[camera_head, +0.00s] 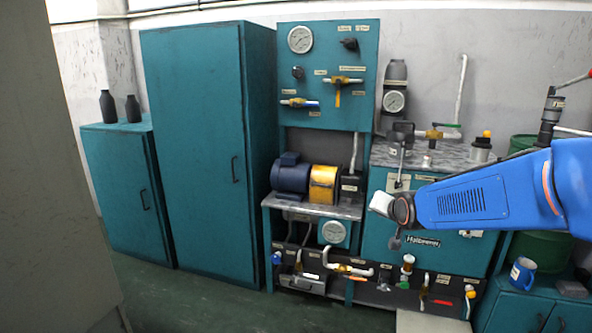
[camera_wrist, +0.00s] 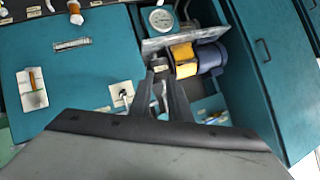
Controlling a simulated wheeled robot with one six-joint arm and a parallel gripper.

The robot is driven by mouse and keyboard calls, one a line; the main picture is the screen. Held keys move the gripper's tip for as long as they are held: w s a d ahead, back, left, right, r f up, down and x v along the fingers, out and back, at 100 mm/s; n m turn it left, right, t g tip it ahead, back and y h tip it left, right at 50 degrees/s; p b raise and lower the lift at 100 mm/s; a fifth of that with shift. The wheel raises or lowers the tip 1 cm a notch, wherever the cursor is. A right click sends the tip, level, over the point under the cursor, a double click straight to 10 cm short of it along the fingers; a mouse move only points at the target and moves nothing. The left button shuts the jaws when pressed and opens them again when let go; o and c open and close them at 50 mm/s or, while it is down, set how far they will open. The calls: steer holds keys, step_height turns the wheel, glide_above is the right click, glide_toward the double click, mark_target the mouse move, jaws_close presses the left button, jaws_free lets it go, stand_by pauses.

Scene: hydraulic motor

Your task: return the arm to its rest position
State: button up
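My blue arm reaches in from the right in the head view, in front of the teal hydraulic bench (camera_head: 376,240). Its pale and dark wrist end is left of the arm. My gripper (camera_wrist: 160,75) shows in the wrist view as two dark fingers with a narrow gap between them. I see nothing held in it. Beyond the fingertips in the wrist view are the yellow and blue motor (camera_wrist: 184,55) and a round gauge (camera_wrist: 160,20). The motor also shows in the head view (camera_head: 290,178), left of my wrist. The fingers are not clear in the head view.
A tall teal cabinet (camera_head: 195,150) and a low one (camera_head: 125,195) with two dark bottles stand left. A gauge panel (camera_head: 329,75) rises behind the motor. Valves and pipes (camera_head: 347,268) line the bench front.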

steer(key=s+d+f+n+g, duration=0.1)
steer(key=s+f+g, duration=0.1)
steer(key=s, duration=1.1)
steer(key=s+d+f+n+g, duration=0.2)
steer(key=s+g, duration=0.1)
steer(key=s, duration=1)
steer(key=s+d+f+n+g, duration=0.1)
steer(key=s+f+n+g, duration=0.1)
steer(key=s, duration=1.1)
steer(key=shift+d+h, duration=0.2)
steer(key=shift+h, duration=0.2)
steer(key=shift+f, duration=0.1)
